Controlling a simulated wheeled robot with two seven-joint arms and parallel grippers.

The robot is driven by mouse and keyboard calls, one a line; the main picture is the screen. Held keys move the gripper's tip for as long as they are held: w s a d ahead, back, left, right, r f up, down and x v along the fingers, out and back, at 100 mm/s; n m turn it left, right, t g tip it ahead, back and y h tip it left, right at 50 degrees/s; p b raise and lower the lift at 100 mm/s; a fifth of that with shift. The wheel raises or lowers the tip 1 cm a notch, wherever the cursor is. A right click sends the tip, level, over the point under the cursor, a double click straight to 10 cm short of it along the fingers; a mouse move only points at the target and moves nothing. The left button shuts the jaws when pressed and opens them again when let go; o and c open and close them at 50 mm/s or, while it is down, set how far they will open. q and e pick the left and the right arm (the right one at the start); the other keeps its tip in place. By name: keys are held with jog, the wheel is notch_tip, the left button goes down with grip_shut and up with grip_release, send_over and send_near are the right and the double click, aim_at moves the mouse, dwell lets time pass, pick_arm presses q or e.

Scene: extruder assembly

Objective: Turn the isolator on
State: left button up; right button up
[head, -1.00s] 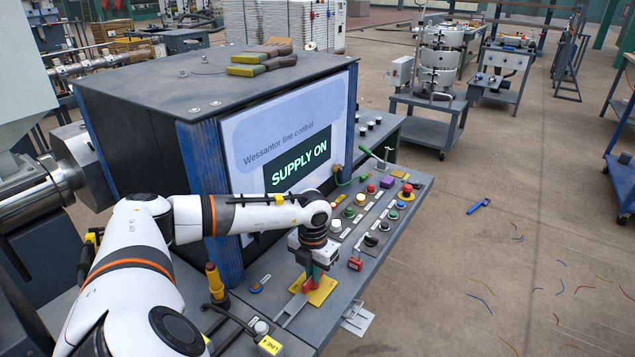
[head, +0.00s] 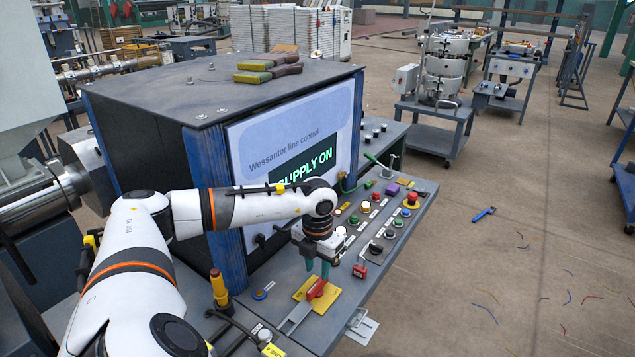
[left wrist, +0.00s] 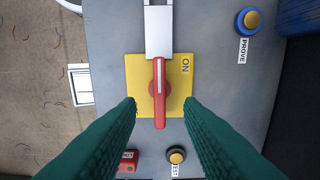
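The isolator is a red handle (left wrist: 159,105) on a yellow plate (left wrist: 134,70) marked ON. In the left wrist view the handle runs up and down, in line with the grey strip (left wrist: 159,30) above it; ON is to its right. In the head view the yellow plate (head: 330,301) lies at the desk's near end, with the red handle (head: 317,289) on it. The screen (head: 305,165) reads SUPPLY ON. My left gripper (head: 318,270) is just above the handle. Its green fingers (left wrist: 160,110) are open, one on each side, apart from the handle. My right gripper is not in view.
A blue PROVE button (left wrist: 250,20), a black-ringed TEST button (left wrist: 176,155) and a red padlock-like part (left wrist: 128,160) surround the plate. Several buttons and a red emergency stop (head: 412,199) lie farther along the desk.

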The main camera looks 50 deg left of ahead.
pick_arm(q)
notch_tip(320, 180, up, 8)
jog(key=shift+f, duration=0.25)
dwell(0.5)
